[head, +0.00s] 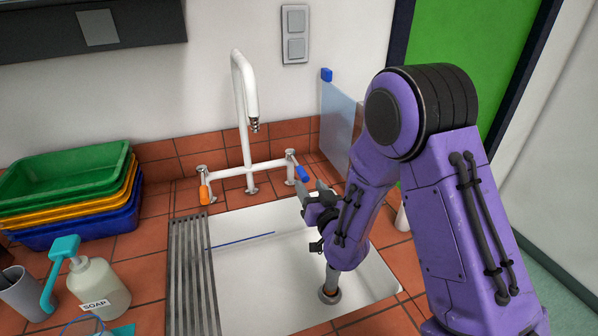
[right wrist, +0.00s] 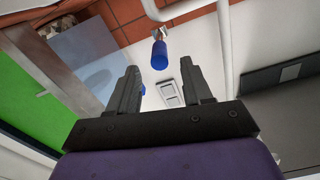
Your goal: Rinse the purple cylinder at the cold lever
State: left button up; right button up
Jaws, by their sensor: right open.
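The blue cold lever (head: 303,174) sits on the right end of the white tap (head: 248,172). It also shows in the right wrist view (right wrist: 159,55), just past the fingertips and in line with the gap between them. My right gripper (head: 311,190) is open and empty, close to the blue lever over the back of the white sink (head: 260,290). Its spread fingers show in the right wrist view (right wrist: 161,78). I cannot tell whether a finger touches the lever. An orange lever (head: 204,195) is on the tap's left end. I see no purple cylinder. My left gripper is out of view.
A grey ribbed drainer (head: 190,280) lines the sink's left side. Stacked trays (head: 65,180) and a soap bottle (head: 98,285) are at left. A clear panel (head: 338,120) stands behind my right arm.

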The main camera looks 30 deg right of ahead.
aim_at(300, 170)
jog(key=p+x, duration=0.2)
jog(key=x, duration=0.5)
jog(key=shift+r, duration=0.15)
jog(key=shift+w+d, duration=0.2)
jog(key=shift+w, duration=0.4)
grip_shut()
jog(key=shift+a, duration=0.1)
